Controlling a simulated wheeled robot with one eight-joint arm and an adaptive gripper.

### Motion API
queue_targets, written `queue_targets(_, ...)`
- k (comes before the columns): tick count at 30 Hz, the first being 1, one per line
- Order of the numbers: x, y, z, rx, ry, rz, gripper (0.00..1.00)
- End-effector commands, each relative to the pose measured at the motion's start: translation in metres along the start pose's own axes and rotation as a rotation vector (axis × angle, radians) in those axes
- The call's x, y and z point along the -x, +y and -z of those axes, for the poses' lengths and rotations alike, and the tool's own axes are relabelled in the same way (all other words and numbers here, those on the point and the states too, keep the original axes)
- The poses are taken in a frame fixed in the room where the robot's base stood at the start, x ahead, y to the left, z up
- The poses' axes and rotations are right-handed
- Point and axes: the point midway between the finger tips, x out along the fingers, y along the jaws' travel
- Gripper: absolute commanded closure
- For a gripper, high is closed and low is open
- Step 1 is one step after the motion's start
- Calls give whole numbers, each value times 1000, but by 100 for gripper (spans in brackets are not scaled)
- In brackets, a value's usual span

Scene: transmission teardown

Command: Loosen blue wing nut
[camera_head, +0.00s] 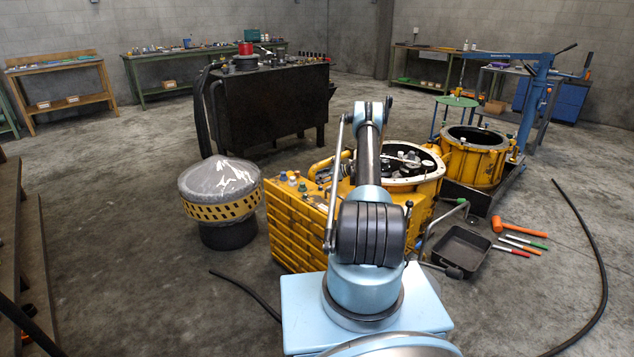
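The yellow transmission housing (300,225) stands on the floor just ahead of my base, with a round open bell (425,190) at its right. Several small coloured caps or nuts (292,181) sit on top of its left part. They are too small to tell for certain which one is the blue wing nut. My pale blue arm rises in front of the housing and covers its middle. My gripper does not show, so its opening and its distance from the nuts cannot be seen.
A black tray (462,250), an orange mallet (515,229) and several coloured-handled tools (521,243) lie at right. A covered drum (222,190) stands at left. A second yellow housing (472,160) is by a blue hoist (535,95). A black hose (597,240) curves across the right floor.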

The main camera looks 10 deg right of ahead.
Motion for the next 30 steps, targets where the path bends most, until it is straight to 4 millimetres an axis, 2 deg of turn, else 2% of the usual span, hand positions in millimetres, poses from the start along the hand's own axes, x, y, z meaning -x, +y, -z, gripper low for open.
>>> queue_targets(6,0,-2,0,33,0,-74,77)
queue_targets(16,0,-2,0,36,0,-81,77)
queue_targets(17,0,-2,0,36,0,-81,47)
queue_targets(18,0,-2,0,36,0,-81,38)
queue_targets(19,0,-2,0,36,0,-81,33)
queue_targets(30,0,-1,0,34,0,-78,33)
